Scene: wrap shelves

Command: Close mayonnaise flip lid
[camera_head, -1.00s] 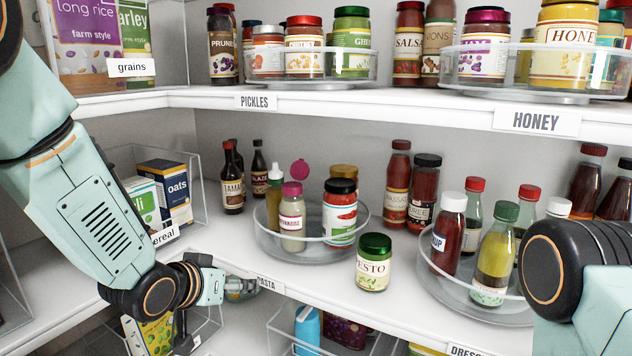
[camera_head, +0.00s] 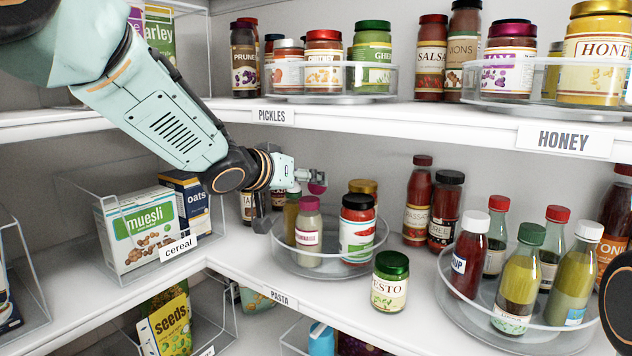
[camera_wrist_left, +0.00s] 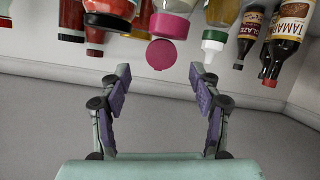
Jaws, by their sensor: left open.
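The mayonnaise bottle (camera_head: 308,238), pale with a magenta cap (camera_head: 309,204), stands upright on the left turntable. Its round magenta flip lid (camera_head: 317,187) stands open above the cap, partly covered by my gripper. My right gripper is out of view.
A pesto jar (camera_head: 389,284) stands in front. Dark sauce bottles stand behind my wrist. The upper shelf edge (camera_head: 400,122) runs above my gripper.

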